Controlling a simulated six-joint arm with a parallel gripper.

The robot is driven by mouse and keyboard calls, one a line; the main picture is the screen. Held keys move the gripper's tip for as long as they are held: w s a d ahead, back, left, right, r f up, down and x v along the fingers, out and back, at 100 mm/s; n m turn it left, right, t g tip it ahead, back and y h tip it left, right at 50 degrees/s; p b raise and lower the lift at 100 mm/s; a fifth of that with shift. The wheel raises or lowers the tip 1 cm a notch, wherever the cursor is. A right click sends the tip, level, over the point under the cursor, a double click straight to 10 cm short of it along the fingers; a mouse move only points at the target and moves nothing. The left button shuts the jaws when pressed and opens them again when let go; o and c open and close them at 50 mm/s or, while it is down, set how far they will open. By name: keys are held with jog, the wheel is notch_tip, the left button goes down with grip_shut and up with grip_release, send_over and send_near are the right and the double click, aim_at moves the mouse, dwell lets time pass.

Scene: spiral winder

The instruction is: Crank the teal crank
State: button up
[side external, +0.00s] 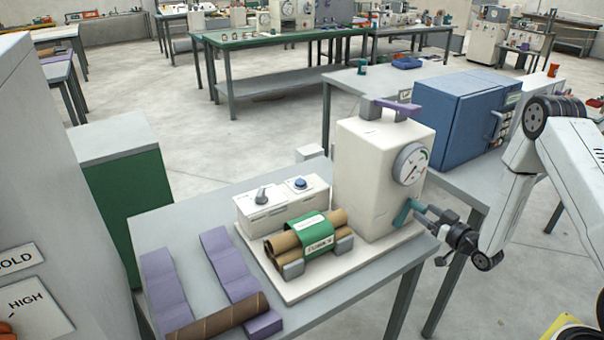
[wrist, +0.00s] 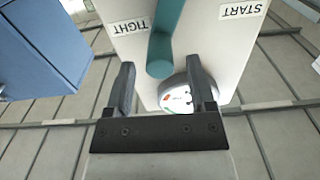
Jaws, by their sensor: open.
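The teal crank (side external: 402,214) sticks out from the lower right side of the white winder housing (side external: 372,165). My gripper (side external: 430,217) is right beside it, coming in from the right. In the wrist view the rounded end of the teal crank (wrist: 162,58) appears between the two dark fingers of my gripper (wrist: 160,72), with a gap on both sides. The fingers are open and do not appear to touch it. The labels TIGHT (wrist: 130,26) and START (wrist: 242,10) show upside down on the housing. The round dial (wrist: 178,97) is partly hidden behind a finger.
Brown tubes (side external: 322,232) with a green band lie in front of the housing. A small control box (side external: 280,205) stands behind them. Purple blocks (side external: 228,262) and a loose tube (side external: 218,318) lie at the left. A blue cabinet (side external: 455,110) stands behind.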

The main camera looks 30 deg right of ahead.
aim_at(415, 205)
jog(key=shift+w, duration=2.35)
grip_shut()
